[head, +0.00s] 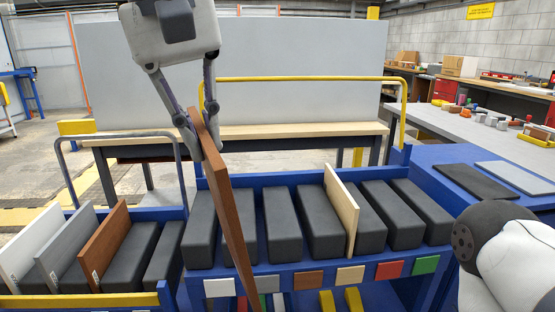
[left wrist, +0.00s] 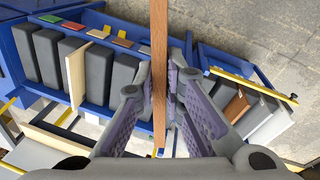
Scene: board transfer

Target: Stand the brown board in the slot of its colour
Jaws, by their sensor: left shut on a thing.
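My left gripper (head: 200,125) is shut on the upper end of a brown board (head: 228,205). It holds the board steeply, slightly tilted, above the blue rack (head: 330,264); the board's lower end overlaps the rack's front edge. The held board also shows in the left wrist view (left wrist: 159,60), between the fingers (left wrist: 162,105). The rack has dark grey blocks with gaps between them and coloured tags on its front. The brown tag (head: 308,279) is right of the grey tag (head: 267,284) and of the held board. Whether the board touches the rack is unclear. My right gripper is out of view.
A cream board (head: 342,210) stands in the rack, right of the brown-tag gap. A second rack at left holds a white board (head: 35,245), a grey board (head: 68,240) and another brown board (head: 104,245). A bench (head: 270,132) stands behind; a blue table (head: 490,190) is at right.

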